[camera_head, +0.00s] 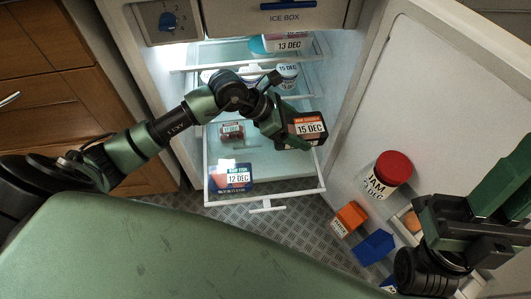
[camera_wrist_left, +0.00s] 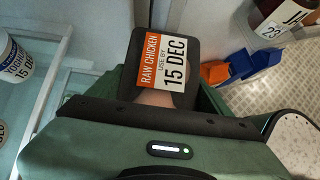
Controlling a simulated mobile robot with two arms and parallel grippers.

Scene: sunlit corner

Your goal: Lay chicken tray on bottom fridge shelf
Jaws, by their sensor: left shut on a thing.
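The chicken tray (camera_head: 309,128) is a dark pack with an orange and white label reading 15 DEC. My left gripper (camera_head: 284,129) is shut on it, at the right side of the pulled-out bottom shelf (camera_head: 264,193). In the left wrist view the tray (camera_wrist_left: 164,65) juts out beyond the gripper, its label reading RAW CHICKEN. I cannot tell whether the tray touches the shelf. The shelf has a white rim and holds a blue raw fish pack (camera_head: 231,177) and a small red-labelled item (camera_head: 231,131). My right gripper (camera_head: 465,225) is by the door, its jaws unclear.
White tubs (camera_head: 287,73) stand on the shelf above, partly behind my left arm. The open door (camera_head: 415,100) at right holds a red-lidded jam jar (camera_head: 386,175), an orange box (camera_head: 349,218) and a blue box (camera_head: 374,247). The bottom shelf's middle shows bare space.

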